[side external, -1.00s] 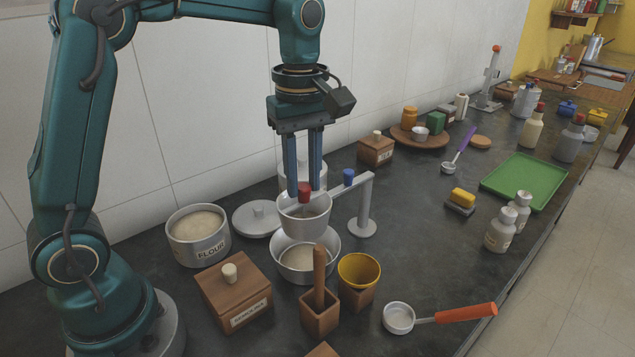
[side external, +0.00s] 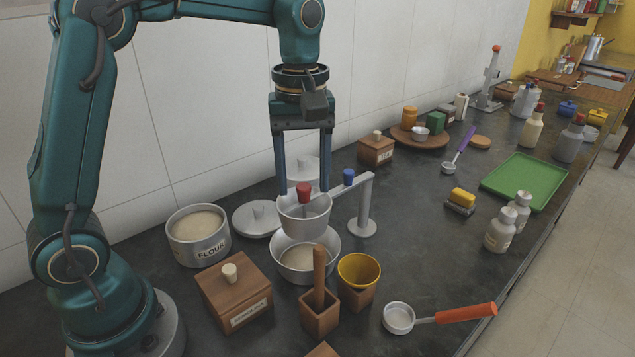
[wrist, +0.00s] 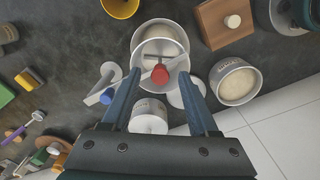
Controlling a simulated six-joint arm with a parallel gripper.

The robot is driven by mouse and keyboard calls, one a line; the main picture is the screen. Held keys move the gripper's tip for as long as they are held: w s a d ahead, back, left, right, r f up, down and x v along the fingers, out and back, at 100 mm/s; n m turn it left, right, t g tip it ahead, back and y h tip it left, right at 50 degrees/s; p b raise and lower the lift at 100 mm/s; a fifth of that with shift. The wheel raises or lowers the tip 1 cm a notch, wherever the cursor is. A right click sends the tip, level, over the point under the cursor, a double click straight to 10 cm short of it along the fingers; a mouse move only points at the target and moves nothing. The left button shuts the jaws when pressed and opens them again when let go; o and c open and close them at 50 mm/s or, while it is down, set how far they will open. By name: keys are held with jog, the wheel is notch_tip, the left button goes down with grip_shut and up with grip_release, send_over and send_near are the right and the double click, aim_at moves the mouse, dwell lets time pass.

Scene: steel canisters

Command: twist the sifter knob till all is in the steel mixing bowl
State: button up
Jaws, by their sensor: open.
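The sifter (side external: 304,212) is a grey cup held on a stand (side external: 364,205) over the steel mixing bowl (side external: 333,255). Its red knob (side external: 304,190) stands at the middle of the sifter's top, and it also shows in the wrist view (wrist: 160,74). Pale powder (side external: 303,258) lies in the mixing bowl. What is left inside the sifter cannot be made out clearly. My gripper (side external: 304,190) points down with its fingers apart, one on each side of the red knob with a gap to it. It holds nothing.
A blue knob (side external: 348,176) sits on the stand's arm close to my gripper. A wooden box (side external: 235,290), a holder with a wooden handle (side external: 320,315) and a yellow cup (side external: 359,270) stand in front.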

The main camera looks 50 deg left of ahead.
jog(key=shift+r, duration=3)
jog(key=shift+r, duration=0.35)
jog(key=s+r+m+t, duration=0.2)
jog(key=s+r+t, duration=0.1)
jog(key=s, duration=0.5)
jog(key=s+d+f+m+t, duration=0.1)
jog(key=s+f+m+t, duration=0.1)
jog(key=s+f+m, duration=0.3)
notch_tip(320, 180, down, 4)
jog(key=m, duration=0.4)
jog(key=shift+f+t, duration=0.2)
jog(key=shift+t, duration=0.1)
